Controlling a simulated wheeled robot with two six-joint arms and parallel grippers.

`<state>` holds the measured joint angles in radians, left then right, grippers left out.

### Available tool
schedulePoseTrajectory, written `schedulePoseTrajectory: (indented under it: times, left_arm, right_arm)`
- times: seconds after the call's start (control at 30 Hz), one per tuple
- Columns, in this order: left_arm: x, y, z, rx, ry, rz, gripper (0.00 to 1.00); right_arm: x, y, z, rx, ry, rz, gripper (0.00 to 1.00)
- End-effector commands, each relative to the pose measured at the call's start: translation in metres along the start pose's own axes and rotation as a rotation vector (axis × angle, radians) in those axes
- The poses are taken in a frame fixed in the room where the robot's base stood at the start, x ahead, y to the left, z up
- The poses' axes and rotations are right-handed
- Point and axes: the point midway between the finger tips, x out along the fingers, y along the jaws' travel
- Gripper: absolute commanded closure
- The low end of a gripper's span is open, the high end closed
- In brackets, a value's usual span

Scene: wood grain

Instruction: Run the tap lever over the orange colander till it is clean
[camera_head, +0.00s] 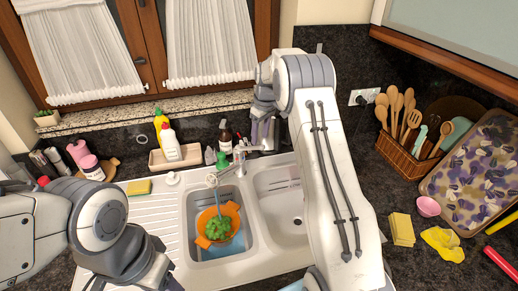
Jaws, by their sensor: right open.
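The orange colander (236,217) sits in the left sink basin and holds green food (217,227). The metal tap (238,160) stands behind the basins, its spout over the left one. A thin bluish stream, apparently water, falls from the spout toward the colander. My right gripper (262,135) is open beside the tap top, where the lever is. The lever is too small and partly covered to tell whether the gripper touches it. My left arm comes in at the lower left; its fingers do not show.
The right basin (283,207) looks empty. A sponge (139,187) lies on the drainboard (155,212). A utensil basket (405,155), yellow sponges (401,229) and a yellow cloth (443,243) lie at right.

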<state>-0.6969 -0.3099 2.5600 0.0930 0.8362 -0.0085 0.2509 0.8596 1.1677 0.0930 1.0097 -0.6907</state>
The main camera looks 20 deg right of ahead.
Motion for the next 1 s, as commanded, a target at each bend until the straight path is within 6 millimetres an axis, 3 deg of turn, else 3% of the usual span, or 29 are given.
schedulePoseTrajectory:
  times: [0.07, 0.3, 1.0]
  left_arm:
    - [0.01, -0.001, 0.001, -0.001, 0.0, 0.0, 0.5]
    - [0.015, -0.001, 0.001, -0.003, 0.0, 0.0, 0.5]
    - [0.015, -0.001, 0.001, -0.003, 0.0, 0.0, 0.5]
  right_arm:
    - [-0.013, 0.001, 0.0, 0.0, 0.003, 0.003, 0.45]
    - [-0.038, 0.0, 0.0, 0.0, 0.001, 0.0, 0.45]
    - [-0.041, 0.0, 0.0, 0.0, 0.0, -0.001, 0.45]
